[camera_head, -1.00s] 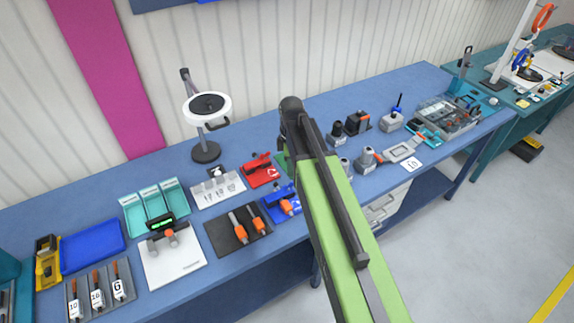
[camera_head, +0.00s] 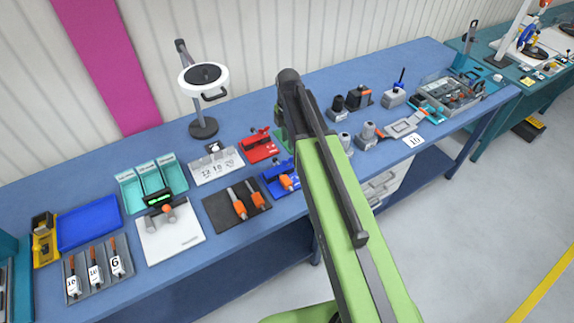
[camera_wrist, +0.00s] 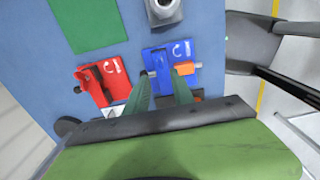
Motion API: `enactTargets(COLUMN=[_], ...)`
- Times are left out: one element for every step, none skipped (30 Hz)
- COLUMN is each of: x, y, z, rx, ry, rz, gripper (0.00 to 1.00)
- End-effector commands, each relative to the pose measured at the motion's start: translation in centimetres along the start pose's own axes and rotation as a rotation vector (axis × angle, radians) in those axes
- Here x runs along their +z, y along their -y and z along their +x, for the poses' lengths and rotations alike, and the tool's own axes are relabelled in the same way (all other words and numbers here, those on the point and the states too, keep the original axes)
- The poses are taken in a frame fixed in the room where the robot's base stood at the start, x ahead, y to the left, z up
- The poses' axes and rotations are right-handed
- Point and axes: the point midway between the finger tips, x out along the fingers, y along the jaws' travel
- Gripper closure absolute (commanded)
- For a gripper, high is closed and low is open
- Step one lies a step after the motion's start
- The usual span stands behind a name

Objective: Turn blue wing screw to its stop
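A blue fixture (camera_wrist: 170,62) with a white curved arrow lies on the bench; it also shows in the head view (camera_head: 272,184). An orange part (camera_wrist: 183,68) sits at its right side, close to the tip of one of my fingers. I cannot make out a separate blue wing screw. My gripper (camera_wrist: 161,84) has two green fingers spread apart, over the near edge of the blue fixture, with nothing seen held between them. Whether a finger touches the fixture cannot be told. In the head view my arm hides the gripper.
A red fixture (camera_wrist: 103,83) with a similar arrow is close on the left, also in the head view (camera_head: 260,147). A green plate (camera_wrist: 88,22) and a grey cylindrical part (camera_wrist: 163,10) lie beyond. A dark tray (camera_head: 222,213) with orange-handled tools is beside the blue fixture.

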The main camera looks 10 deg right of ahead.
Motion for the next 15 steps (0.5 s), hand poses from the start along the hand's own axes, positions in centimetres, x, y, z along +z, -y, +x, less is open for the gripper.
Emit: enactTargets(x=[0.0,0.0,0.0,0.0,0.0,0.0,0.0,-0.1,-0.1,-0.1,-0.1,-0.1,-0.1,-0.1,-0.1], y=[0.0,0.0,0.0,0.0,0.0,0.0,0.0,0.0,0.0,0.0,0.0,0.0,0.0,0.0,0.0], z=[2.2,2.8,3.6,4.2,4.8,5.7,6.3,6.9,7.6,8.2,8.6,9.1,9.3,9.5,9.7], rx=[0.000,0.000,0.000,0.000,0.000,0.000,0.000,0.000,0.000,0.000,0.000,0.000,0.000,0.000,0.000], ry=[0.000,0.000,0.000,0.000,0.000,0.000,0.000,0.000,0.000,0.000,0.000,0.000,0.000,0.000,0.000], rz=[0.000,0.000,0.000,0.000,0.000,0.000,0.000,0.000,0.000,0.000,0.000,0.000,0.000,-0.001,-0.001], gripper=[0.71,0.71,0.71,0.71,0.71,0.71,0.71,0.71,0.71,0.71,0.71,0.71,0.71,0.71,0.71])
